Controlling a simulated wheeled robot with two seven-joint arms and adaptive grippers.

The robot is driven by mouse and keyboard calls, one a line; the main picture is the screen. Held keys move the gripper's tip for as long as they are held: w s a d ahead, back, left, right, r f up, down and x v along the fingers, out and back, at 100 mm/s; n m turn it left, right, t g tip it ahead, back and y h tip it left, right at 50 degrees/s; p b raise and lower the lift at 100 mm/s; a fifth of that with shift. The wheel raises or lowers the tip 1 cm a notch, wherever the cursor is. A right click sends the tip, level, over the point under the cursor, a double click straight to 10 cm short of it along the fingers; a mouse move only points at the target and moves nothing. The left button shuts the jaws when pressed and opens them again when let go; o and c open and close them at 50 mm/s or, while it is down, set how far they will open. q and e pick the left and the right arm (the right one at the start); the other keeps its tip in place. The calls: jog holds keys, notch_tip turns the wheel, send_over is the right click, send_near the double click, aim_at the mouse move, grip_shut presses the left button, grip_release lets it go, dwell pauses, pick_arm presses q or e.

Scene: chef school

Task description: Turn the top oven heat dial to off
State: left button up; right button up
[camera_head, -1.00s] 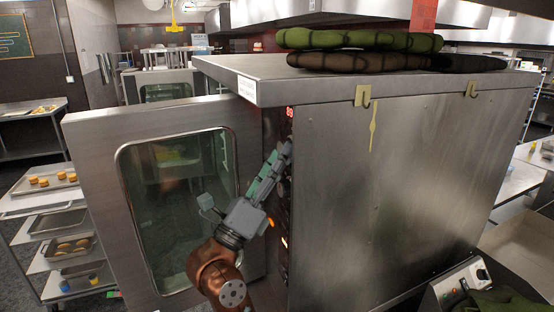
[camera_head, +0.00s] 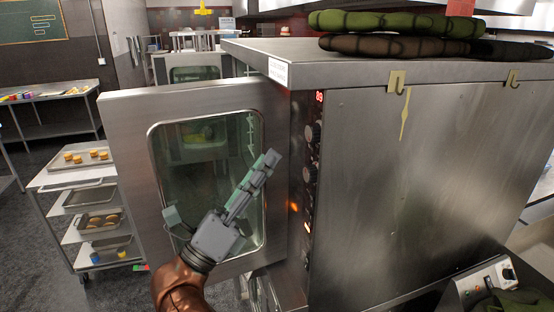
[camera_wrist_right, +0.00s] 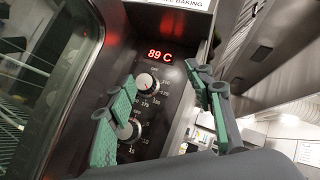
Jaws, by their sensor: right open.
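In the head view, the dial (camera_head: 312,132) is on the oven's narrow dark front panel. My right gripper (camera_head: 269,157) is in front of the open door, left of the panel and apart from it. In the wrist view, its green-padded fingers (camera_wrist_right: 160,78) are spread, framing the dial without visible contact. My left gripper is not in view.
A second dial (camera_wrist_right: 128,130) sits below, partly behind a finger. The glass oven door (camera_head: 120,150) stands open at left. The metal oven (camera_head: 430,180) carries green and brown rolls (camera_head: 395,22) on top. A rack with trays (camera_head: 75,180) stands further left.

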jog(key=shift+s+a, duration=0.15)
jog(key=shift+s, duration=0.05)
